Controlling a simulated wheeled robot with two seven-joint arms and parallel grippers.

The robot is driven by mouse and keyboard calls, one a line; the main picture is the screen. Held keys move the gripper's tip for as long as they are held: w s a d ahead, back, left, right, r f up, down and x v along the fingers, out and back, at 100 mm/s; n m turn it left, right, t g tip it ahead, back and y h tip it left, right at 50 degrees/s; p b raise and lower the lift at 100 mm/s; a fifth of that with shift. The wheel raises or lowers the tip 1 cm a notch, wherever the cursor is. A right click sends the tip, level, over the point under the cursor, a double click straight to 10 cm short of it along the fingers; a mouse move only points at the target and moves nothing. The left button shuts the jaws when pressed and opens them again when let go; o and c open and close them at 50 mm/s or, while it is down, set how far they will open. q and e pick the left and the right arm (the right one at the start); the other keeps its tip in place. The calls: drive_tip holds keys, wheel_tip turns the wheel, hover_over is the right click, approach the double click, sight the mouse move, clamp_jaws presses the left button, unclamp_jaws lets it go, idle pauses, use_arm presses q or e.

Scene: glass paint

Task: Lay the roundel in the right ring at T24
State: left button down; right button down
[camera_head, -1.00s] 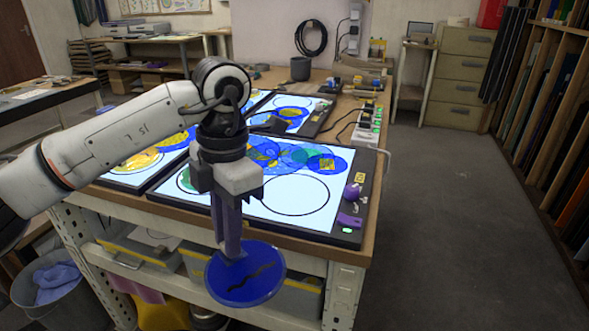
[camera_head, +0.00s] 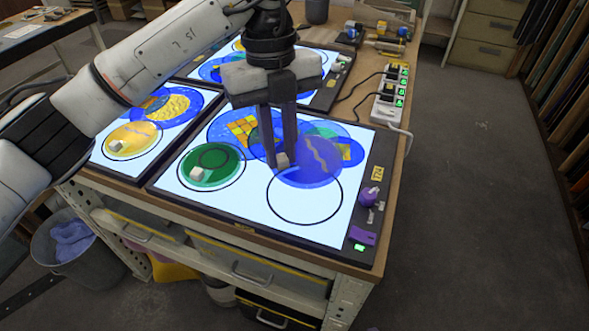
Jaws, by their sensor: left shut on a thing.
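The blue roundel (camera_head: 312,165), with a pale wavy line across it, is held by its small light knob in my left gripper (camera_head: 281,163). My left gripper is shut on it, and the fingers point down over the light panel (camera_head: 250,210) beside the yellow T24 tag (camera_head: 377,173). The roundel covers the upper part of the right ring (camera_head: 306,223) in the picture; I cannot tell whether it touches the panel. The right ring's lower part shows bare white glass. My right gripper is not in view.
A green roundel (camera_head: 215,158) with a pale knob (camera_head: 197,174) lies in the left ring. Several blue and patterned discs lie behind. A purple knob (camera_head: 369,196) stands at the panel's right edge. Other lit panels lie to the left and behind.

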use_arm(q)
drive_tip(key=f, duration=0.4)
drive_tip(key=shift+s, duration=0.25)
wheel_tip(320, 180, down, 4)
drive_tip(key=shift+r+p, duration=0.1)
drive_tip(key=shift+p, duration=0.35)
drive_tip(key=shift+f, duration=0.25)
drive_tip(key=c, duration=1.7)
unclamp_jaws()
drive_tip(key=shift+o, duration=0.2)
